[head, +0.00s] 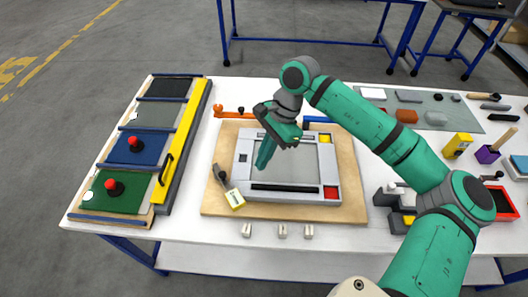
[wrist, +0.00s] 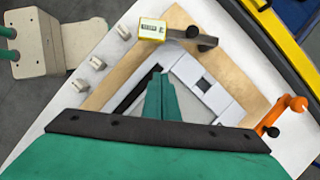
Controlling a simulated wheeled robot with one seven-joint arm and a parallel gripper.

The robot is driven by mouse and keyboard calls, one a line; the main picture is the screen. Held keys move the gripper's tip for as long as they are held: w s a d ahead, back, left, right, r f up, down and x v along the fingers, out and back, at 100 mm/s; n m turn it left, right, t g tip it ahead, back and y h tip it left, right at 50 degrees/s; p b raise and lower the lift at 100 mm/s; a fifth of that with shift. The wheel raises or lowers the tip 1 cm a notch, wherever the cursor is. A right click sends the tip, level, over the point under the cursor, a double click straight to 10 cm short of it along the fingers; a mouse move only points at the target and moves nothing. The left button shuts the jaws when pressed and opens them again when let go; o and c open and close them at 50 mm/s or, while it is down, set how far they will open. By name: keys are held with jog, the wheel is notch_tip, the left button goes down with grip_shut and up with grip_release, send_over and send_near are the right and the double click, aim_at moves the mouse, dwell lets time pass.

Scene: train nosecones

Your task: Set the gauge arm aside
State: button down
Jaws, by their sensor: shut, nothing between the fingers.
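The gauge arm appears to be the dark bar (head: 221,175) with a yellow readout block (head: 235,199) at its end. It lies at the left of the wooden board, by the grey frame's left edge; in the wrist view the yellow block (wrist: 152,29) is at the top with the dark bar (wrist: 194,38) to its right. My gripper (head: 264,158) is shut and empty, pointing down over the grey panel inside the frame, to the right of the gauge arm and apart from it. The green fingers (wrist: 160,90) are together in the wrist view.
The light grey frame (head: 243,160) sits on the wooden board (head: 352,205). An orange lever (head: 235,114) is at the board's back edge. Several small pale blocks (head: 282,231) stand in front. A coloured panel rack with a yellow bar (head: 184,138) is at left; tools (head: 457,145) fill the right.

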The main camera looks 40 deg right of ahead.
aim_at(226, 182)
jog(key=x, duration=0.5)
jog(key=shift+a, duration=0.1)
jog(key=shift+w+a+f, duration=0.1)
jog(key=shift+w+a, duration=0.05)
jog(key=shift+a, duration=0.4)
jog(key=shift+w+a+f, duration=0.1)
jog(key=shift+w+a, duration=0.1)
jog(key=shift+a, duration=0.3)
jog(key=shift+w+a, duration=0.2)
jog(key=shift+a, duration=0.65)
